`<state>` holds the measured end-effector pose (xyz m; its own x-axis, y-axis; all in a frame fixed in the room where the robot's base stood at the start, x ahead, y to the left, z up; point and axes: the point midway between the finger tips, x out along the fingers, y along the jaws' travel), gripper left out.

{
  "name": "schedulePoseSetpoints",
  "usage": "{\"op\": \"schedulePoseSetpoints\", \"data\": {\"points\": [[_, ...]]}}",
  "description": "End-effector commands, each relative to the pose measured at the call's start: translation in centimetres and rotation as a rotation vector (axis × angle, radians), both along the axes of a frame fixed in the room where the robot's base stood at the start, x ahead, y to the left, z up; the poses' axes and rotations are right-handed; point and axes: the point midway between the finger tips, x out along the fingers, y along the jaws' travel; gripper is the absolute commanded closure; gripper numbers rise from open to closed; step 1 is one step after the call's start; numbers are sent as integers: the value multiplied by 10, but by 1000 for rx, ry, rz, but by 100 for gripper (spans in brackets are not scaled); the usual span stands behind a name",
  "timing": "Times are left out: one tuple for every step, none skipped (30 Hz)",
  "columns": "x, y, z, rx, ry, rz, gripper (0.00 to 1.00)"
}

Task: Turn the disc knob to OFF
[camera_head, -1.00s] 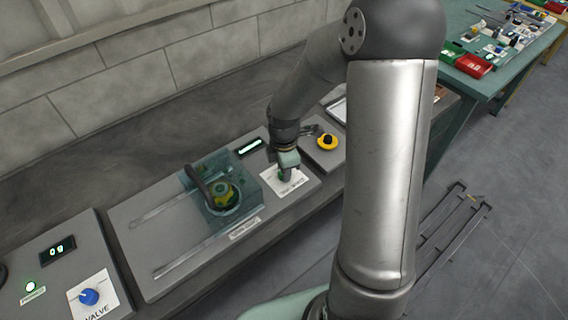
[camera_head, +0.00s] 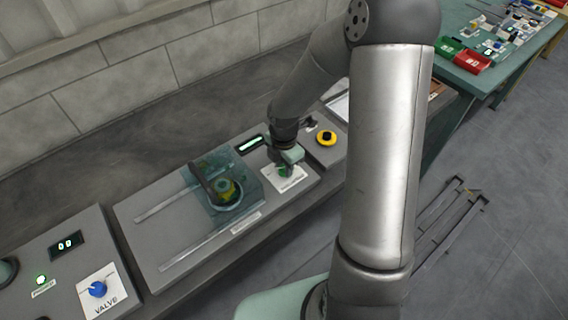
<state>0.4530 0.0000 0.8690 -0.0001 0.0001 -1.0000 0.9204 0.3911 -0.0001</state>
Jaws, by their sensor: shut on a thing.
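The disc knob (camera_head: 284,171) is a small green knob on a white label plate (camera_head: 294,184), at the right end of the grey panel. My gripper (camera_head: 286,167) points down over the plate and is shut on the knob. Its jaws and palm hide most of the knob, so its pointer cannot be read. The lettering on the plate is too small to read and partly covered.
A yellow and black button (camera_head: 326,138) is to the right. A blue valve knob (camera_head: 97,289) is at lower left. A lit display (camera_head: 251,144) sits behind the plate.

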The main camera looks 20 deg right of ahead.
Motion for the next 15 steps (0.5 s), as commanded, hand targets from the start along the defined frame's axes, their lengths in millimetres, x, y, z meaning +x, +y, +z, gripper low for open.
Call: {"op": "schedulePoseSetpoints", "data": {"points": [[1, 0, 1, -1, -4, 2, 93], [1, 0, 1, -1, -4, 2, 93], [1, 0, 1, -1, -4, 2, 93], [1, 0, 1, -1, -4, 2, 93], [1, 0, 1, -1, -4, 2, 64], [1, 0, 1, -1, -4, 2, 53], [1, 0, 1, 0, -2, 1, 48], [1, 0, 1, 0, -2, 1, 48], [1, 0, 1, 0, -2, 1, 48], [1, 0, 1, 0, -2, 1, 48], [1, 0, 1, -1, -1, 1, 48], [0, 0, 0, -1, -1, 0, 48], [0, 0, 0, -1, -1, 0, 48], [0, 0, 0, -1, -1, 0, 48], [0, 0, 1, -1, -1, 0, 48]]}}
